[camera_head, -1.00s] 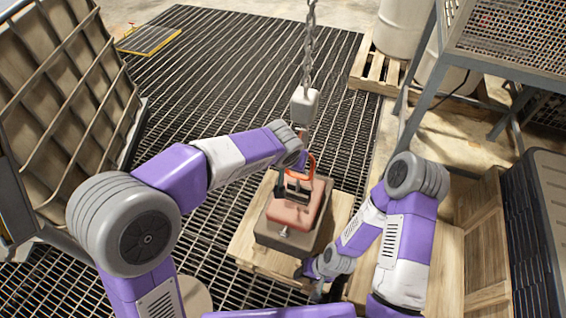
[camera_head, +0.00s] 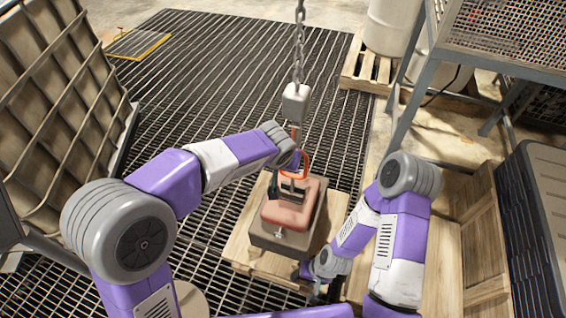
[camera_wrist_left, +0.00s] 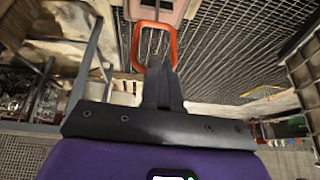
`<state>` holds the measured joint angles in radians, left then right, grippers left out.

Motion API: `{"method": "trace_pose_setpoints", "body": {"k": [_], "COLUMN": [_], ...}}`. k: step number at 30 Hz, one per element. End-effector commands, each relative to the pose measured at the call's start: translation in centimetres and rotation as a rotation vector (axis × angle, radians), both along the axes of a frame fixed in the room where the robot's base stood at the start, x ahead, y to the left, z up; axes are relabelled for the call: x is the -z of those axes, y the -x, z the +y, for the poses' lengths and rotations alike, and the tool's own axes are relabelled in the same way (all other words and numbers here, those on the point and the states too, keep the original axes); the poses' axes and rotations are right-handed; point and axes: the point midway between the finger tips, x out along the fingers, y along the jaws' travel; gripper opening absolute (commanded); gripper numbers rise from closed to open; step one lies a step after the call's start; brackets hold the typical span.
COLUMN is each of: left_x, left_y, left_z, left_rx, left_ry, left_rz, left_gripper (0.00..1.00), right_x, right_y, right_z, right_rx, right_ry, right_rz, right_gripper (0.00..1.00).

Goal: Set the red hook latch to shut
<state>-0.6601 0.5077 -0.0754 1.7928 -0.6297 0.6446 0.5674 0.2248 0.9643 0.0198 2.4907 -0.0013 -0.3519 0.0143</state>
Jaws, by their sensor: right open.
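The red hook latch (camera_head: 305,164) is an orange-red loop below a grey block (camera_head: 295,103) on a chain. It stands over a reddish box (camera_head: 290,214) with a dark base. My left gripper (camera_head: 297,163) is at the loop, partly hidden by its own wrist. In the left wrist view the loop (camera_wrist_left: 173,45) runs down to my left fingertips (camera_wrist_left: 160,68). These are close together over its near end, which they hide. My right gripper (camera_head: 310,277) is low beside the box, open and apart from the latch; its fingers show only in part.
The box rests on a wooden pallet (camera_head: 244,245) over floor grating (camera_head: 230,75). A ribbed panel (camera_head: 50,110) stands at left. A metal-legged table (camera_head: 500,45), pale drums (camera_head: 393,25) and a black ribbed case (camera_head: 540,220) are at right. Open grating lies behind the box.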

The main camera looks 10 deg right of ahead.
Motion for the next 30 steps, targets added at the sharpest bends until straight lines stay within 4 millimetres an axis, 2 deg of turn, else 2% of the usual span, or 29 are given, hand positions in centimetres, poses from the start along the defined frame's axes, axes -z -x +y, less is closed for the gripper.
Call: {"method": "trace_pose_setpoints", "body": {"k": [2, 5, 10, 18, 24, 30], "left_x": [0.1, -0.9, -4.0, -7.1, -8.4, -8.7], "left_y": [0.2, 0.6, 1.9, 6.9, 9.0, 9.6], "left_z": [0.1, 0.0, 0.0, 2.1, 2.9, 3.1], "left_rx": [0.0, 0.002, 0.01, 0.009, 0.007, 0.008], "left_ry": [-0.004, -0.002, 0.002, 0.001, 0.002, 0.0], "left_rz": [0.006, 0.002, -0.002, -0.002, -0.002, -0.002], "left_gripper": [0.0, 0.0, 0.0, 0.0, 0.0, 0.0], "right_x": [-0.1, -0.5, -1.8, -2.5, -2.9, -3.0], "right_y": [0.0, 0.0, 0.0, 0.0, 0.0, 0.0], "right_z": [0.0, 0.0, 0.0, 0.0, 0.0, 0.0], "right_rx": [0.0, 0.0, 0.0, 0.0, 0.0, 0.0], "right_ry": [0.0, 0.0, 0.0, 0.0, 0.0, 0.0], "right_rz": [0.0, 0.0, 0.0, 0.0, 0.0, 0.0], "right_gripper": [0.51, 0.51, 0.51, 0.51, 0.51, 0.51]}}
